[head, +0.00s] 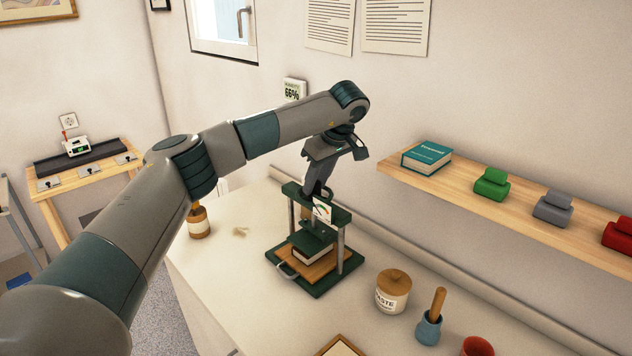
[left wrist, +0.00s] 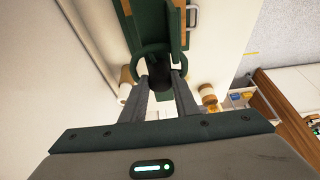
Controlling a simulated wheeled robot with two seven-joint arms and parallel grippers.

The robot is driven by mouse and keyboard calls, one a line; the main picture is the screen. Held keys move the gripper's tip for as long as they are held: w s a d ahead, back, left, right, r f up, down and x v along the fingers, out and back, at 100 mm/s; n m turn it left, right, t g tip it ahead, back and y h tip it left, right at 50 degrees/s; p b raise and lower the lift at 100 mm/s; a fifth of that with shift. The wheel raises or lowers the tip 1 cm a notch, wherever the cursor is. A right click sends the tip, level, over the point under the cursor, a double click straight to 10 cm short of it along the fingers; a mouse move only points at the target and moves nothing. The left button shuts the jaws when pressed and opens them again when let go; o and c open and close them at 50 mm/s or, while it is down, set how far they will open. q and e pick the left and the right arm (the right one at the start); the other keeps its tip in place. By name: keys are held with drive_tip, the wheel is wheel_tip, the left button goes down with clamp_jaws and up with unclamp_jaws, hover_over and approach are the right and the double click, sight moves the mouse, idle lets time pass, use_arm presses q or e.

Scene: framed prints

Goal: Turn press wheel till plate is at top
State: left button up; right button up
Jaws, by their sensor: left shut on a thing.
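The press (head: 345,262) stands on the table with a green base, two grey posts and a green crossbeam (head: 341,215). Its dark green wheel (head: 327,192) is on top, partly hidden by my gripper; in the left wrist view the wheel (left wrist: 138,60) shows as a ring with a dark middle. My left gripper (head: 316,190) comes down from above, its fingers (left wrist: 162,80) shut on the dark middle part of the wheel. Below the beam, a green-covered book (head: 312,246) lies on a wooden board (head: 325,264). The plate is hard to tell apart from the green cover. My right gripper is out of view.
A paste jar (head: 392,291), a blue pot with a wooden handle (head: 429,328) and a red cup (head: 477,347) stand right of the press. A brown-and-white bottle (head: 198,222) stands left. A wall shelf (head: 480,204) holds a teal book (head: 427,157) and coloured blocks.

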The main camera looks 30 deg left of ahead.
use_arm(q)
drive_tip(key=shift+r, duration=0.15)
drive_tip(key=o, duration=1.1)
drive_tip(key=shift+c, duration=0.2)
drive_tip(key=shift+d+r, duration=0.25)
drive_tip(key=shift+r, duration=0.15)
drive_tip(key=b+v, duration=0.1)
drive_tip(key=v, duration=0.2)
drive_tip(key=shift+d+r+b, duration=0.1)
drive_tip(key=shift+r+b, duration=0.15)
drive_tip(key=shift+b, duration=0.1)
drive_tip(key=v, duration=0.3)
wheel_tip(320, 180, up, 8)
drive_tip(key=b, duration=0.2)
hover_over(322, 196)
drive_tip(key=s+d, duration=0.2)
drive_tip(key=d, duration=0.2)
drive_tip(key=shift+w+d+r, duration=0.1)
drive_tip(key=shift+d+r, duration=0.2)
drive_tip(key=shift+r, duration=0.25)
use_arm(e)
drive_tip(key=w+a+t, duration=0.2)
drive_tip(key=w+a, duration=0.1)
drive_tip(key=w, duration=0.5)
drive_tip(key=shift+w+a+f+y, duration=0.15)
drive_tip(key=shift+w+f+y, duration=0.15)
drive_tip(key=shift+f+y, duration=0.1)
